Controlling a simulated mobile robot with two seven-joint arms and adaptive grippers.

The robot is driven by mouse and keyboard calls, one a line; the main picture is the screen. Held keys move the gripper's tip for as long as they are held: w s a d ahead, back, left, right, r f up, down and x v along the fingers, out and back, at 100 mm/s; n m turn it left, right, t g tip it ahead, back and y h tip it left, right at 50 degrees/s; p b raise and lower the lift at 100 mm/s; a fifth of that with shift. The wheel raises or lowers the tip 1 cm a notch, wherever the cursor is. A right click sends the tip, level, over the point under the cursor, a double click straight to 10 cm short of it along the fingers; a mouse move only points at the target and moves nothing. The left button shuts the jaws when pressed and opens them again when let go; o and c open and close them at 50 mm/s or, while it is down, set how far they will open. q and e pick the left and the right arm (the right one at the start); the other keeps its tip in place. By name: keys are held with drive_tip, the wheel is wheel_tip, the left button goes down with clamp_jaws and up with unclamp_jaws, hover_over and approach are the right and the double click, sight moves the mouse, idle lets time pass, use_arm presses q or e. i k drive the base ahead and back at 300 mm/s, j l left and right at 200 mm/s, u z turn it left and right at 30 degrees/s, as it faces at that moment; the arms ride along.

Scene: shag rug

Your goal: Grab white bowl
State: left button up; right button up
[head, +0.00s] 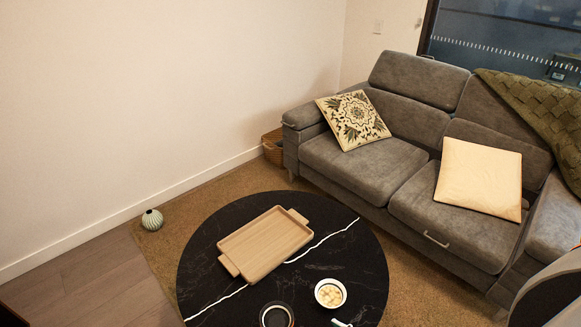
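A white bowl (330,293) stands upright on the front right part of a round black marble table (345,255) in the head view. It holds several pale yellowish pieces. Neither of my grippers shows in the head view, so nothing is seen touching the bowl.
A wooden tray (265,243) with two handles lies on the table. A dark round vessel (276,315) and a small white item (341,323) are at the front edge. A grey sofa (360,172) stands behind; a ribbed vase (152,220) stands on the floor at left.

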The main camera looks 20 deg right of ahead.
sight(329, 293)
drive_tip(key=z, duration=1.1)
